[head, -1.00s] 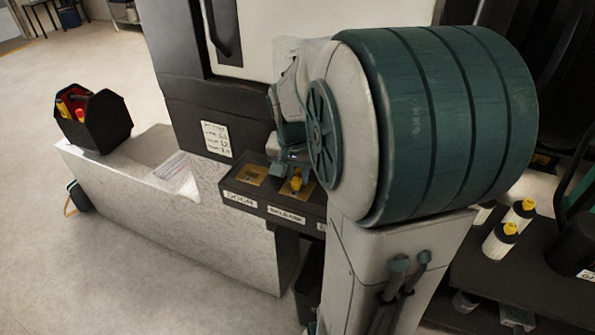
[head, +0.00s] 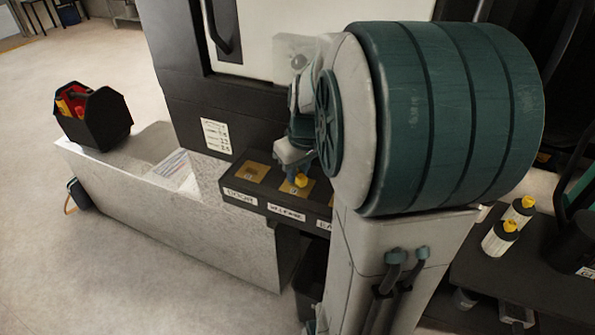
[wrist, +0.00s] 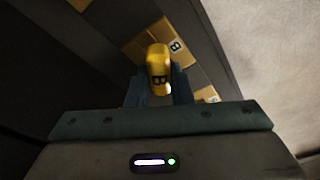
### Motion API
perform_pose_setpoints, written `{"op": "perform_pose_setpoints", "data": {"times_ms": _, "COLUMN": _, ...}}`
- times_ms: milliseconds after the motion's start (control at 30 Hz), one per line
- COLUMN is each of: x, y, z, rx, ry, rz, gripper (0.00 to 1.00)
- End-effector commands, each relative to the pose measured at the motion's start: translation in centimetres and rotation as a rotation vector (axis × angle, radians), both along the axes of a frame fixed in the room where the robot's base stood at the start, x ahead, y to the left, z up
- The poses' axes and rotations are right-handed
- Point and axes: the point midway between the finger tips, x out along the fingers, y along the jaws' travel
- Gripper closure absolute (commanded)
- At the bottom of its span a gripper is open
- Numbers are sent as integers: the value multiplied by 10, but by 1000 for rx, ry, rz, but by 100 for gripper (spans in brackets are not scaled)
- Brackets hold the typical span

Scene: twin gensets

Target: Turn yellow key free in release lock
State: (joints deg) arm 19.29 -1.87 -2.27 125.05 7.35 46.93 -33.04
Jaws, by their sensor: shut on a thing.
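The yellow key (head: 301,180) stands at the middle brass plate of the dark lock shelf, above the label that reads RELEASE. The release lock (head: 287,188) is the brass plate under the key, partly covered by the key and fingers. The keyhole is hidden.
An empty-looking brass plate (head: 250,172) lies left of the release lock. A third label is partly hidden by my arm. A black toolbox (head: 95,122) stands on the grey plinth (head: 190,215) at left. Yellow-capped bottles (head: 500,238) stand on the right.

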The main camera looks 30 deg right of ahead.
Motion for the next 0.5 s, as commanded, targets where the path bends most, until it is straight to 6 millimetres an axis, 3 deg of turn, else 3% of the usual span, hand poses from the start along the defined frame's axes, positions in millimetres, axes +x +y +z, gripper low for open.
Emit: {"op": "perform_pose_setpoints", "data": {"times_ms": 500, "x": 0, "y": 0, "z": -2, "rx": 4, "ry": 0, "rz": 489, "gripper": 100}}
